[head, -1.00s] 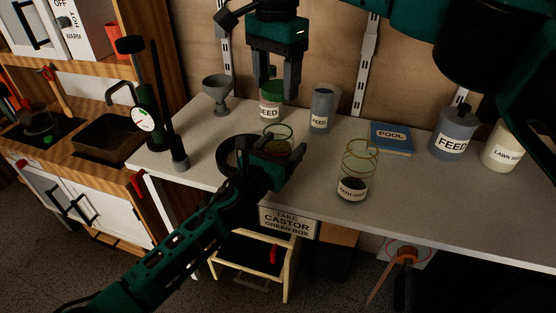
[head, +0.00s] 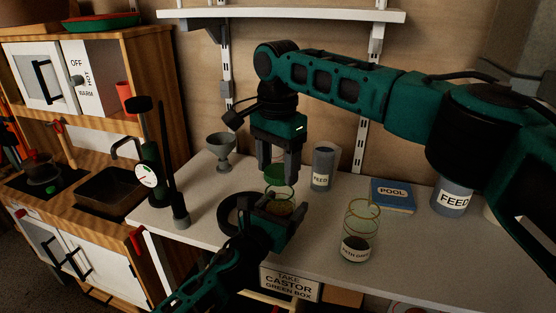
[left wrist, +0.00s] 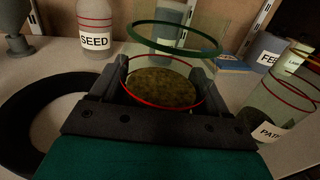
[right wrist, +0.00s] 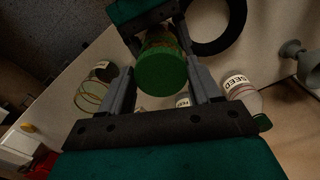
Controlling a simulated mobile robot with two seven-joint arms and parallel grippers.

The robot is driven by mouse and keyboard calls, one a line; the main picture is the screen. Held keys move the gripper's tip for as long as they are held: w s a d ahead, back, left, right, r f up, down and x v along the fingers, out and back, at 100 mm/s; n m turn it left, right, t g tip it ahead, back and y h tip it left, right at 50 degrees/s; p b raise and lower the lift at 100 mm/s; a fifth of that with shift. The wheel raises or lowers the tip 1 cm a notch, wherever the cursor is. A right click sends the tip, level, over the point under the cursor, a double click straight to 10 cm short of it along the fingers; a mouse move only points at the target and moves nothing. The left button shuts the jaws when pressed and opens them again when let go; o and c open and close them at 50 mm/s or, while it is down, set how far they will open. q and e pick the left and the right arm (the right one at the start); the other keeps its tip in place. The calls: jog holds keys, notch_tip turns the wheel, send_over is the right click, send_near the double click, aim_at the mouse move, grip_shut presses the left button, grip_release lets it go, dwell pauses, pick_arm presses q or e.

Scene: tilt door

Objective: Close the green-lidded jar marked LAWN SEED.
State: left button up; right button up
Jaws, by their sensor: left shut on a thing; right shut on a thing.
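My left gripper (head: 281,222) is shut on a clear glass jar (left wrist: 160,87) with brownish grains inside, standing over the white worktop. No label on this jar shows. My right gripper (head: 279,170) points down from above, shut on a round green lid (right wrist: 161,75). In the head view the lid (head: 277,175) is right over the jar's mouth. In the left wrist view a dark green ring (left wrist: 137,35) shows above the jar, looking tilted. I cannot tell whether the lid touches the rim.
A jar marked SEED (left wrist: 94,35) stands behind. A black ring (head: 229,214) lies left of the held jar. A shelf (head: 290,16) is above.

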aim_at(278, 169)
jog(key=shift+f, duration=0.1)
dwell(0.3)
jog(key=shift+f, duration=0.75)
jog(key=shift+f, duration=0.6)
pick_arm(q)
grip_shut()
pick_arm(e)
jog(key=m, duration=0.3)
jog(key=shift+m, duration=0.3)
jog(key=m, duration=0.4)
jog(key=shift+w+a, duration=0.1)
jog(key=shift+w, duration=0.05)
jog(key=m, duration=0.4)
jog(key=shift+w, duration=0.1)
jog(key=m, duration=0.5)
jog(key=shift+w, duration=0.15)
